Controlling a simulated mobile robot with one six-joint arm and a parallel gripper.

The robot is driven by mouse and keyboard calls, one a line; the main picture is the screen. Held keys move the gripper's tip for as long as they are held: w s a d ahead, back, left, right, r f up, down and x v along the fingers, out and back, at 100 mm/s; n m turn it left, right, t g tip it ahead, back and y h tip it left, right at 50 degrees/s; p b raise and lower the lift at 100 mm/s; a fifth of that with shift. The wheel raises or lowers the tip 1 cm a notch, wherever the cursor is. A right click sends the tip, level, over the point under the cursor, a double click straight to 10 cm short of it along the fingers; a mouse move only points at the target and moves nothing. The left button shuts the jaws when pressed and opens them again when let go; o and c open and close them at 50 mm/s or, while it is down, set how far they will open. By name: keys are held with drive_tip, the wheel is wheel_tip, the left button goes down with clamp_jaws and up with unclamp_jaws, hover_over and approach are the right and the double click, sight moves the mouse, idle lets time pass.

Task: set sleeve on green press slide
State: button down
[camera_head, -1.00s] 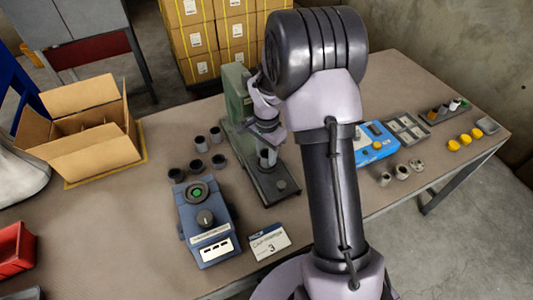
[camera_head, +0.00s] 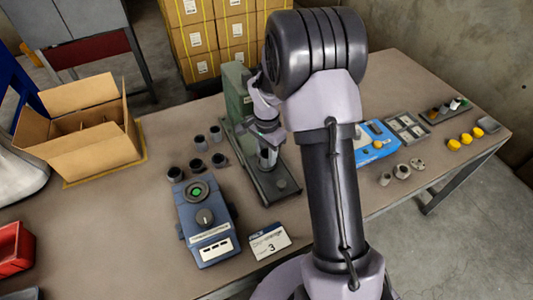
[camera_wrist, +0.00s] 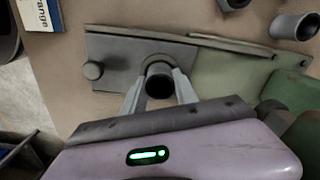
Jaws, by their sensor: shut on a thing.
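The green press (camera_head: 237,95) stands in the middle of the table, with a dark flat base (camera_head: 272,188) reaching toward the front. My gripper (camera_head: 267,143) is over this base and shut on a grey sleeve (camera_head: 266,160). The sleeve is upright over the slide part of the base. In the wrist view the two fingers of my gripper (camera_wrist: 160,92) grip the sleeve (camera_wrist: 159,86) from both sides, and its dark bore shows. The grey base plate (camera_wrist: 118,58) lies beneath it. I cannot tell whether the sleeve touches the slide, as its lower end is partly hidden.
Several dark sleeves (camera_head: 198,142) stand left of the press. A blue control box (camera_head: 206,222) with a green button and a card (camera_head: 269,241) are in front. An open carton (camera_head: 85,125) is at the left. A blue device (camera_head: 372,142) is right of my arm.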

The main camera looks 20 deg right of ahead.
drive_tip(key=shift+f, duration=0.3)
drive_tip(key=c, duration=1.2)
unclamp_jaws()
drive_tip(key=shift+c, duration=0.2)
drive_tip(key=shift+r, duration=0.1)
wheel_tip(320, 180, up, 11)
drive_tip(key=p, duration=0.7)
drive_tip(key=shift+p, duration=0.35)
